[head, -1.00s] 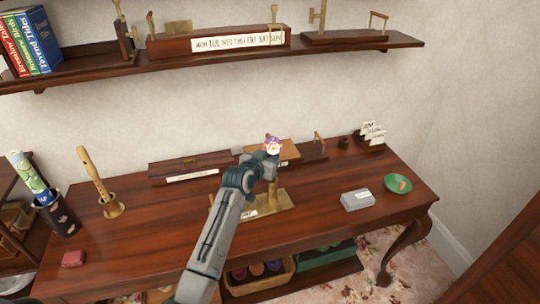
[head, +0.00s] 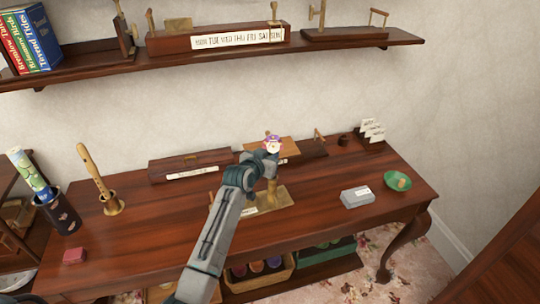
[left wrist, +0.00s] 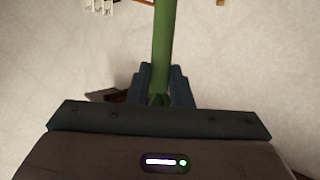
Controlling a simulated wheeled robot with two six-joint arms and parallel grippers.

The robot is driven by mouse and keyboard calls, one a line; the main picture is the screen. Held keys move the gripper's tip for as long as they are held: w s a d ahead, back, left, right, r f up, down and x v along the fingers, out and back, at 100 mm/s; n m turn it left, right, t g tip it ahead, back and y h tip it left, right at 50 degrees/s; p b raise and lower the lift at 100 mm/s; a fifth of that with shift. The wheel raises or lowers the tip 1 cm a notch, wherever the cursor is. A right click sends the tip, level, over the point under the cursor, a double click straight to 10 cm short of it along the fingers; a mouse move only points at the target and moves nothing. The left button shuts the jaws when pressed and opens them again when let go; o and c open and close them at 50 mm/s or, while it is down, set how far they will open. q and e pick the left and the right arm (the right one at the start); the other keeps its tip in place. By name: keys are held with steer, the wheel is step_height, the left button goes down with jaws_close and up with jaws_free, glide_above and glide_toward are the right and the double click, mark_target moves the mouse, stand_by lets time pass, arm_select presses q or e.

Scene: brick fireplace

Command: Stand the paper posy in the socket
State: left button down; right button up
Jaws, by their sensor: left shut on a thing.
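The paper posy (head: 272,145) shows a small pink, white and purple head in the head view. In the left wrist view its green stem (left wrist: 164,45) runs upward from between my fingers. My left gripper (head: 270,162) is shut on the stem and holds the posy head up above the table. A brass upright on a flat brass base (head: 280,197), which looks like the socket, stands on the table just below my gripper. My arm partly hides it. Whether the stem's lower end touches it cannot be told. My right gripper is not in view.
The dark wooden table (head: 320,211) holds a recorder in a brass stand (head: 113,206), a long box (head: 190,167), a grey box (head: 357,197) and a green dish (head: 398,184). A wall shelf (head: 230,50) runs above. The table's right front is mostly clear.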

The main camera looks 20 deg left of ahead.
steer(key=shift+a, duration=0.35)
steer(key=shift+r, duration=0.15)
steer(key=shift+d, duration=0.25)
arm_select(q)
steer(key=shift+p, duration=0.4)
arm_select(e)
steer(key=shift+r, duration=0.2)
arm_select(q)
steer(key=shift+f+b, duration=0.5)
steer(key=shift+f, duration=0.25)
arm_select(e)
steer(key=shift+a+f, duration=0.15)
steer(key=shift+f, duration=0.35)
arm_select(q)
steer(key=shift+f+b, duration=1.3)
steer(key=shift+f, duration=0.7)
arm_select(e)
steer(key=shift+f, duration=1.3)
arm_select(q)
steer(key=c, duration=1.2)
jaws_free()
steer(key=shift+r, duration=0.1)
steer(key=shift+c, duration=0.2)
steer(key=shift+s, duration=0.15)
